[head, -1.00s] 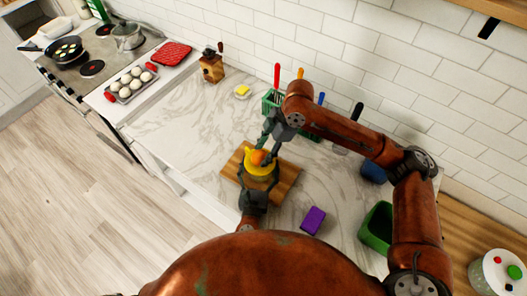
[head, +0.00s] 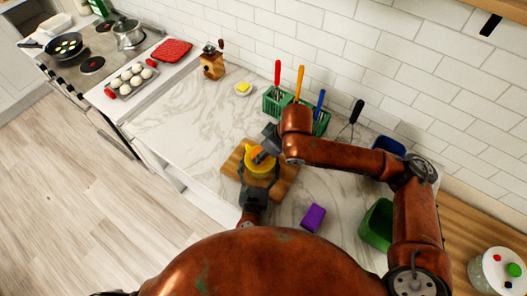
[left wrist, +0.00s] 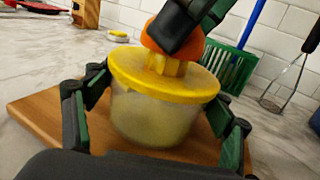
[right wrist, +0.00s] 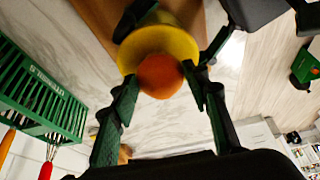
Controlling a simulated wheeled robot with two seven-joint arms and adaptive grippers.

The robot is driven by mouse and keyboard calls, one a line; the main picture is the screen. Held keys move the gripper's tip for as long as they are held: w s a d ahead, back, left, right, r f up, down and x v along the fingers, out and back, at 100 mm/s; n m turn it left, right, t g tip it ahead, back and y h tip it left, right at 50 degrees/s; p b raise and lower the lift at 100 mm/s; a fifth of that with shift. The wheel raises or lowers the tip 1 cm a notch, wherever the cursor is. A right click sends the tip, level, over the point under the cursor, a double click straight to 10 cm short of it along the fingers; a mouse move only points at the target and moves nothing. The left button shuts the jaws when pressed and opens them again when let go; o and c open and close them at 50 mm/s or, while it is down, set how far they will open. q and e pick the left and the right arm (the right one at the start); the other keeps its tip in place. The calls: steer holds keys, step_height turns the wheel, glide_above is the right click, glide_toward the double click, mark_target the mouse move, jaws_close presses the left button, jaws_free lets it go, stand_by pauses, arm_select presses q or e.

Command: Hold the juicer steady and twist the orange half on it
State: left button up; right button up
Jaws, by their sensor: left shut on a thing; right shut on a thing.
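The juicer has a yellow top (head: 250,155) and a clear bowl. It stands upright on a wooden board (head: 285,186). In the left wrist view, my left gripper (left wrist: 160,112) is shut around the clear bowl (left wrist: 150,125), a finger on each side. The orange half (left wrist: 155,40) sits on the yellow reamer, cut side down. My right gripper (right wrist: 160,80) is shut on the orange half (right wrist: 160,76), fingers on opposite sides, in the right wrist view. In the head view, the right gripper (head: 262,157) comes in tilted and hides part of the orange.
A green basket (head: 275,106) with utensils stands at the wall. A purple block (head: 313,217) lies right of the board, and a green bin (head: 376,226) stands farther right. The counter left of the board is clear.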

arm_select(q)
steer(key=shift+r, duration=0.1)
arm_select(e)
steer(key=shift+o, duration=0.2)
steer(key=shift+s+d+f, duration=0.1)
steer(key=shift+d+f, duration=0.05)
steer(key=shift+f, duration=0.15)
steer(key=shift+w+d+n+g, duration=0.15)
steer(key=shift+n+g, duration=0.35)
steer(key=shift+n, duration=0.7)
steer(key=n, duration=0.2)
steer(key=n+g, duration=0.1)
steer(key=shift+w+y, duration=0.25)
steer(key=shift+y, duration=0.15)
steer(key=n, duration=0.2)
steer(key=n+g, duration=0.1)
steer(key=n, duration=0.1)
steer(key=n+g, duration=0.1)
steer(key=n, duration=0.1)
steer(key=shift+w, duration=0.3)
